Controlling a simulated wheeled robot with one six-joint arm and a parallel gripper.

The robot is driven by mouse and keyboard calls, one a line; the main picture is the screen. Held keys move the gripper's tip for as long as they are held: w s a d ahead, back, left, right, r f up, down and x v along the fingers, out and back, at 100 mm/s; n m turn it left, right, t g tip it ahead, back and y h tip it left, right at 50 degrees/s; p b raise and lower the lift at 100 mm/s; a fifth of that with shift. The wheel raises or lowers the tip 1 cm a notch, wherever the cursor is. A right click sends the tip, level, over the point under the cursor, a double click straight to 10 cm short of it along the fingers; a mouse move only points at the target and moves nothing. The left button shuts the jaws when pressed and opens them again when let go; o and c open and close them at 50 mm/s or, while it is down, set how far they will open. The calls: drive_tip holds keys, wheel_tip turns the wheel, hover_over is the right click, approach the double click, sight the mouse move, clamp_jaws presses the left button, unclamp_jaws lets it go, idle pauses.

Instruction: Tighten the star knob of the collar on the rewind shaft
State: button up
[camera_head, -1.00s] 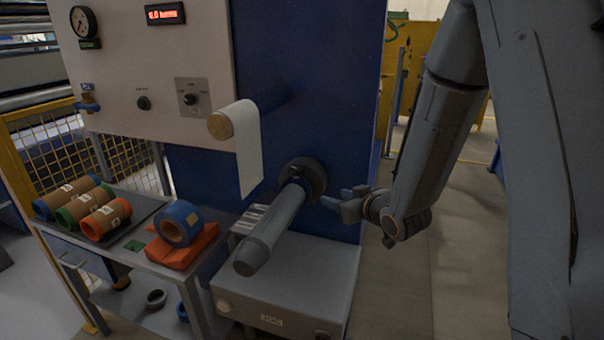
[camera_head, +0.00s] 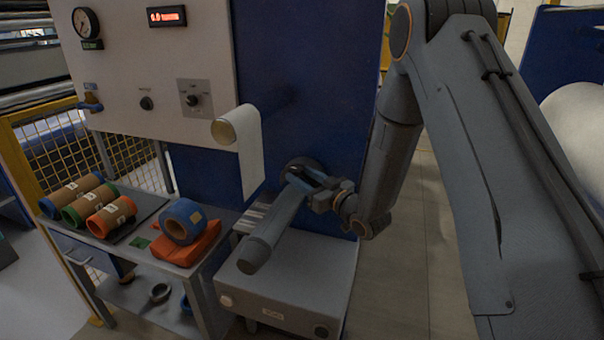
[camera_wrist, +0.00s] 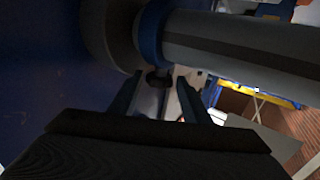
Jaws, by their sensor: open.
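The grey rewind shaft (camera_head: 272,228) sticks out from the blue machine panel toward the front left. It also crosses the top of the wrist view (camera_wrist: 240,42). The blue collar (camera_wrist: 151,36) sits around the shaft near its dark base flange. The dark star knob (camera_wrist: 158,78) is below the collar in the wrist view. My gripper (camera_wrist: 160,90) is open, with one finger on each side of the knob. I cannot tell whether they touch it. In the head view my gripper (camera_head: 310,185) is at the shaft's base and hides the knob.
A white film web hangs from a roller (camera_head: 224,130) just above the shaft. A grey box (camera_head: 285,285) stands below it. A side table at left holds several cores and a blue roll (camera_head: 183,222) on an orange block. The floor right of the box is clear.

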drive_tip(key=shift+w+a, duration=0.2)
drive_tip(key=shift+w, duration=0.05)
drive_tip(key=c, duration=0.8)
drive_tip(key=shift+o, duration=0.2)
